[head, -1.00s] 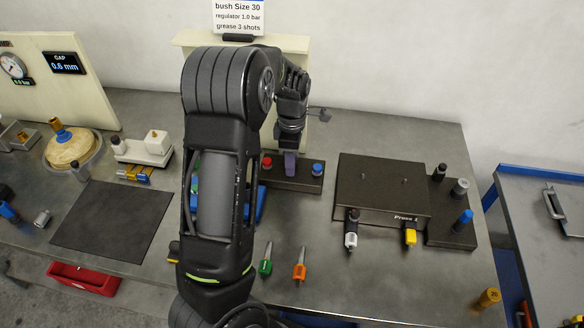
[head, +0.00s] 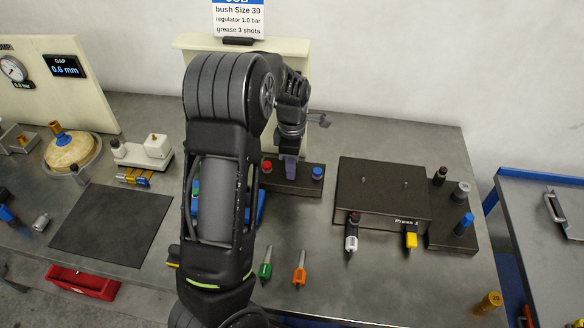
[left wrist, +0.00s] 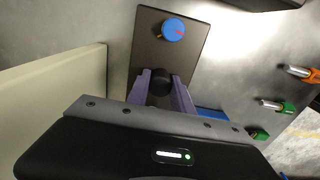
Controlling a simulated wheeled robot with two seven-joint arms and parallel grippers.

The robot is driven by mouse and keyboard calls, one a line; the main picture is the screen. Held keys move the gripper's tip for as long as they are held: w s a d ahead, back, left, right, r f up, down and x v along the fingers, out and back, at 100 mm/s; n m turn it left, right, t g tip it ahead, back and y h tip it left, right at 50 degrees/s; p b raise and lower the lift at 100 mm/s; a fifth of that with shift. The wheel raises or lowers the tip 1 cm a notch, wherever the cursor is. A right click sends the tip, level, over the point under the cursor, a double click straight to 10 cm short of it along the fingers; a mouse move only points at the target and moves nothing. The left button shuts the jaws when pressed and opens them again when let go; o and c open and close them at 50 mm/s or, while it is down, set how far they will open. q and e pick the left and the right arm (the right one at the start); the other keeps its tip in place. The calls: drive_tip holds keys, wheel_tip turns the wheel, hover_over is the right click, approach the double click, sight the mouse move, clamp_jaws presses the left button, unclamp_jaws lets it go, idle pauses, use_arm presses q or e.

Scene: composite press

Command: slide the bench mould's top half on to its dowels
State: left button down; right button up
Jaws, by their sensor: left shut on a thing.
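My left gripper (head: 290,176) is over the middle of a dark plate (head: 308,187) that carries a red knob (head: 267,166) and a blue knob (head: 317,173). In the left wrist view its purple fingers (left wrist: 161,78) are shut on a round black knob (left wrist: 160,84) between them. The blue knob also shows there, just beyond the fingers (left wrist: 173,30). I cannot make out for certain which thing is the mould's top half. Two small pins stand on top of a dark block marked Press 1 (head: 380,195); I cannot tell whether they are the dowels. My right gripper is out of view.
My left arm hides part of the bench and most of a blue object (head: 260,207). A green tool (head: 265,269) and an orange tool (head: 300,270) lie in front. A dark mat (head: 112,222) is bare at left. A dark stand (head: 448,232) holds several cylinders at right.

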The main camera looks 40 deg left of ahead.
use_arm(q)
drive_tip(key=shift+s, duration=0.1)
idle(0.3)
drive_tip(key=shift+r+p, duration=1.2)
drive_tip(key=shift+r, duration=1.25)
drive_tip(key=c, duration=1.7)
unclamp_jaws()
clamp_jaws()
